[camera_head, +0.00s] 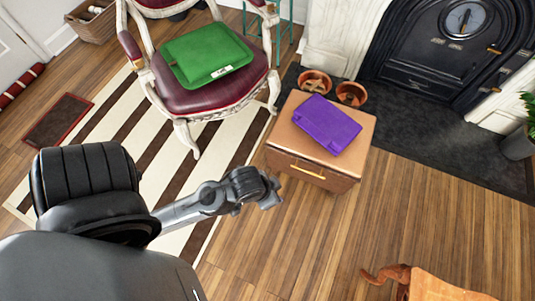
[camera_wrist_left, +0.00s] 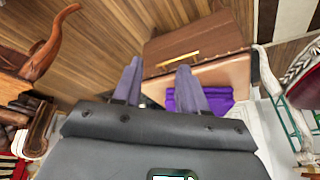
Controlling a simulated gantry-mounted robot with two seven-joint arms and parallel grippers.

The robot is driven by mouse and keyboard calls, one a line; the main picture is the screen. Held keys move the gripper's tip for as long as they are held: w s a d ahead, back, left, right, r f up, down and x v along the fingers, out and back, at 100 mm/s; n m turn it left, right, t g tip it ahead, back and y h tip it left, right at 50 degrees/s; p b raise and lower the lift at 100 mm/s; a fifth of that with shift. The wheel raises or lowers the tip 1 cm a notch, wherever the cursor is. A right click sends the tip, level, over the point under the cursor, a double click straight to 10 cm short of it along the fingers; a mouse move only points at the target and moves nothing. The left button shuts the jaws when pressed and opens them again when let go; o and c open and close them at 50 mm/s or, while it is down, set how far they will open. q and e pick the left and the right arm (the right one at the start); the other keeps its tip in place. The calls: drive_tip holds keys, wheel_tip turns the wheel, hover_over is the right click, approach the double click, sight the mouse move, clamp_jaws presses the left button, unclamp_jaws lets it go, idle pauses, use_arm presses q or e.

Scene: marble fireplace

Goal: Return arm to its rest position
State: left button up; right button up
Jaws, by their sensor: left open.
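My left arm comes in from the left in the head view, with its gripper (camera_head: 264,189) in the air in front of the small wooden cabinet (camera_head: 315,178). In the left wrist view the two fingers of this gripper (camera_wrist_left: 159,70) are spread apart with nothing between them. A purple flat case (camera_head: 324,125) lies on the cabinet top, apart from the gripper. It also shows partly behind one finger in the left wrist view (camera_wrist_left: 218,100). My right gripper is in neither view.
A chair with a dark red seat (camera_head: 175,98) holds a green flat case (camera_head: 205,57). Two terracotta pots (camera_head: 351,94) stand behind the cabinet by the black fireplace (camera_head: 430,50). A wooden piece of furniture (camera_head: 440,288) is at the lower right. The floor between is clear.

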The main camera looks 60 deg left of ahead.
use_arm(q)
drive_tip(key=shift+s+d+r+m+g, duration=0.2)
drive_tip(key=shift+s+r+m, duration=0.1)
drive_tip(key=shift+s, duration=0.25)
drive_tip(key=shift+s+d+r+m+g, duration=0.1)
drive_tip(key=shift+s+r+m+g, duration=0.15)
drive_tip(key=shift+s, duration=0.25)
drive_tip(key=shift+r, duration=0.1)
wheel_tip(320, 180, up, 60)
drive_tip(key=p, duration=6)
